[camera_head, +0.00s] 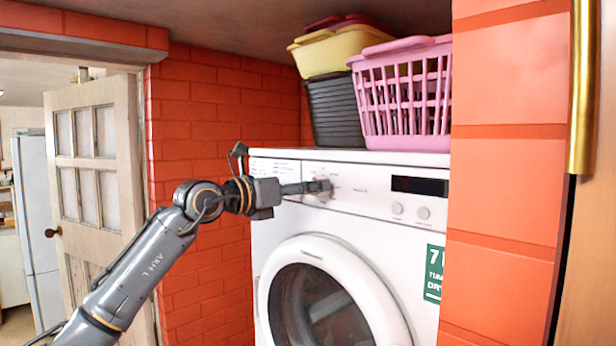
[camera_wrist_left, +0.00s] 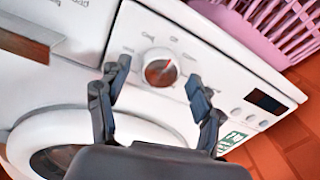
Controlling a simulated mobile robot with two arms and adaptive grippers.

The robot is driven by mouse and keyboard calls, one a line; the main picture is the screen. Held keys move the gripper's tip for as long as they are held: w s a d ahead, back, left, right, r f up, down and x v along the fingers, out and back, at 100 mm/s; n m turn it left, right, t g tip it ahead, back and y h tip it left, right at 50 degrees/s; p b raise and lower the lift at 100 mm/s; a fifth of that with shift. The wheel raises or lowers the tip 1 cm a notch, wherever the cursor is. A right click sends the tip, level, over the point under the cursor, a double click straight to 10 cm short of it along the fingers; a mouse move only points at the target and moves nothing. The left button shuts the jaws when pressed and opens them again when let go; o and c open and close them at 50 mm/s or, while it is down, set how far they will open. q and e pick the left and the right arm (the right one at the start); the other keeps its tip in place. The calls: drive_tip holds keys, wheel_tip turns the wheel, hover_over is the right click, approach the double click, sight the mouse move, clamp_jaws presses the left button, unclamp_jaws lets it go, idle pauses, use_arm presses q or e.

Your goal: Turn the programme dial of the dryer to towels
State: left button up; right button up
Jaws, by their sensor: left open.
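The white dryer (camera_head: 345,222) stands in a brick recess, with its control panel along the top front. In the head view the dial (camera_head: 323,189) is partly hidden by my gripper. My left gripper (camera_head: 308,187) reaches in from the left at the panel. In the wrist view its two fingers (camera_wrist_left: 157,78) are apart, one on each side of the dial; I cannot tell whether they touch it. My right gripper is not in view.
A brick pillar (camera_head: 508,150) stands at right.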

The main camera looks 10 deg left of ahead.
use_arm(q)
drive_tip(key=shift+w+d+f, duration=0.1)
drive_tip(key=shift+w+d, duration=0.05)
drive_tip(key=shift+w, duration=0.1)
drive_tip(key=c, duration=1.2)
drive_tip(key=shift+o, duration=0.2)
drive_tip(key=shift+m, duration=0.3)
